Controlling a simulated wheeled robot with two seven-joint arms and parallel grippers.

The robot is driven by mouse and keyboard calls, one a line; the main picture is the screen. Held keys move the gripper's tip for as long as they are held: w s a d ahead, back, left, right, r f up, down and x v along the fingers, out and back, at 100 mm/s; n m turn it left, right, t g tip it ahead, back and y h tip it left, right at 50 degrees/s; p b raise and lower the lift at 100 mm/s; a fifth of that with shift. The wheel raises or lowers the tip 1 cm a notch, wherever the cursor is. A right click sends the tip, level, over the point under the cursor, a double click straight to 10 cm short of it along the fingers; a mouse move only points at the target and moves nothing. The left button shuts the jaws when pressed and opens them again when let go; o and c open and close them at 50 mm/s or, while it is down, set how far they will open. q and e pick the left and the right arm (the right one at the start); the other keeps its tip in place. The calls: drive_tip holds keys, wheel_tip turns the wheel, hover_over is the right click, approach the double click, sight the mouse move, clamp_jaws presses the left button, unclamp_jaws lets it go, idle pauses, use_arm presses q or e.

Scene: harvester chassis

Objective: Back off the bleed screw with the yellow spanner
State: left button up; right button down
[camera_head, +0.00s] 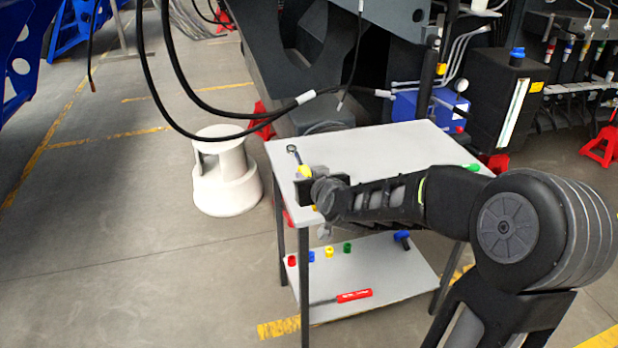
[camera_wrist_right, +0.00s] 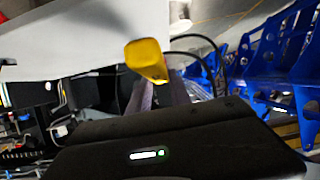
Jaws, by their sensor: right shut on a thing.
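The yellow spanner (camera_head: 304,171) is at the left end of the grey table, its metal ring end (camera_head: 292,149) pointing up and away. My right gripper (camera_head: 306,188) is shut on it. In the right wrist view its yellow grip (camera_wrist_right: 146,60) shows at the fingertips of my right gripper (camera_wrist_right: 158,90). The gripper and wrist hide part of the spanner. I cannot tell from the head view whether the spanner touches the tabletop. I cannot make out the bleed screw in either view. My left gripper is not in view.
The table (camera_head: 385,142) has a mostly clear top, with a green item (camera_head: 472,167) at its right edge. Its lower shelf (camera_head: 395,280) holds several coloured caps and a red-handled screwdriver (camera_head: 352,296). A white stool (camera_head: 225,180) stands left. Black hoses (camera_head: 190,75) hang behind the table.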

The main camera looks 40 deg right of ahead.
idle(0.5)
use_arm(q)
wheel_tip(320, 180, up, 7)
drive_tip(key=p, duration=0.6)
drive_tip(key=shift+p, duration=0.4)
use_arm(e)
drive_tip(key=s+a+n+y, duration=0.1)
drive_tip(key=a+n+y, duration=0.2)
drive_tip(key=a, duration=2)
drive_tip(key=shift+f+n+t+y, duration=0.2)
drive_tip(key=shift+n+t+y, duration=0.2)
drive_tip(key=shift+y, duration=0.3)
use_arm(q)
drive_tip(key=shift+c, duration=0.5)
